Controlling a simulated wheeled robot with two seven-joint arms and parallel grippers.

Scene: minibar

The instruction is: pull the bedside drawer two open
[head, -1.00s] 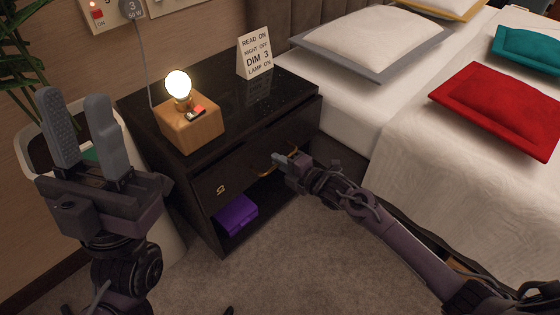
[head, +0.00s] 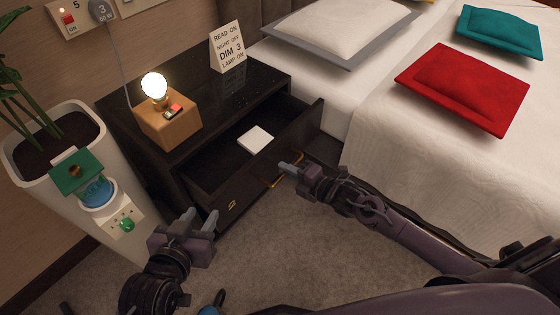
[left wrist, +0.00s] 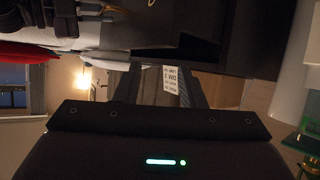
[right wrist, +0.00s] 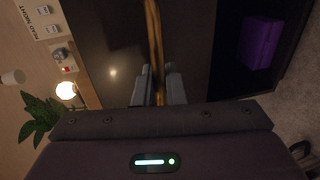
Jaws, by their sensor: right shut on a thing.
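The bedside drawer two (head: 248,192), dark with a small brass mark on its front, stands partly out of the black nightstand (head: 262,92). A flat white item (head: 255,139) lies inside it. My right gripper (head: 286,168) is shut on the drawer's brass handle (head: 271,183). In the right wrist view the handle bar (right wrist: 154,40) runs between the fingers of the right gripper (right wrist: 158,85). My left gripper (head: 199,220) is open and empty, low beside the left front corner of the drawer. Its two fingers also stand apart in the left wrist view (left wrist: 160,85).
A lit bulb on a wooden block (head: 168,128) and a sign (head: 227,47) stand on the nightstand. A white planter (head: 75,185) with a green-topped device is at the left. The bed (head: 385,140) is at the right. A purple box (right wrist: 262,42) shows in the right wrist view.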

